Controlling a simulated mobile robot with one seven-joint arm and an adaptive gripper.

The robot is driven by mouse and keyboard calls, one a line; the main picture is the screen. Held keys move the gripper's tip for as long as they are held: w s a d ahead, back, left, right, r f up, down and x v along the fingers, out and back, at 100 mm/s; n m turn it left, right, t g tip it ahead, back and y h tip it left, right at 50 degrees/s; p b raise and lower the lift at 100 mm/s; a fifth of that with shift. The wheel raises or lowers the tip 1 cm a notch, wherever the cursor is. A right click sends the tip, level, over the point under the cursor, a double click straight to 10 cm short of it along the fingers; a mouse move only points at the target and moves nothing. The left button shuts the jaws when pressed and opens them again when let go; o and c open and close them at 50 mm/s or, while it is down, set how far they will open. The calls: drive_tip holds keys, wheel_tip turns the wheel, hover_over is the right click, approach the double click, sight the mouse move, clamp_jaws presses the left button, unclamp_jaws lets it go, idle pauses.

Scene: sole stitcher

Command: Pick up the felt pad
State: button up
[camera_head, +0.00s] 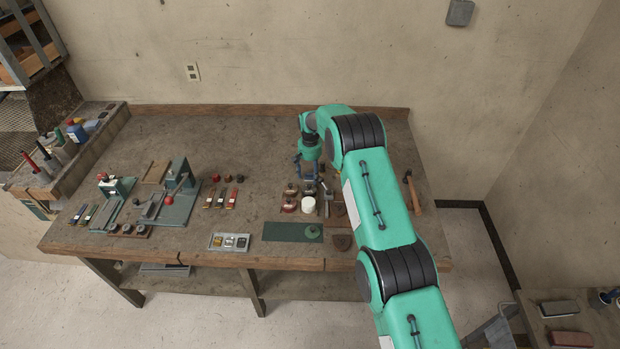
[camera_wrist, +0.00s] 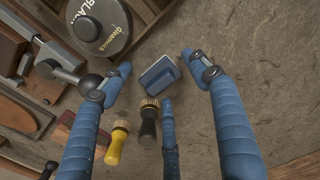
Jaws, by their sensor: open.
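A small block-shaped pad (camera_wrist: 160,76), grey on top with blue edges, lies on the worktop in the wrist view; I take it to be the felt pad. My gripper (camera_wrist: 156,64) is open, with blue fingers spread to the left, right and near side of the pad. Nothing is held, and I cannot tell the height of the fingertips above the worktop. In the head view my gripper (camera_head: 307,170) is over the back right part of the bench; I cannot make out the pad there.
Beside the pad are a black-handled tool (camera_wrist: 148,124), a yellow-handled tool (camera_wrist: 117,142) and a round tin marked BLACK (camera_wrist: 100,22). A hammer (camera_head: 412,190) lies at the bench's right. A green mat (camera_head: 285,232) lies at the front. Bare worktop (camera_wrist: 245,60) extends right of the pad.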

sight(310, 173)
drive_tip(key=c, duration=1.2)
drive_tip(key=shift+r, duration=5)
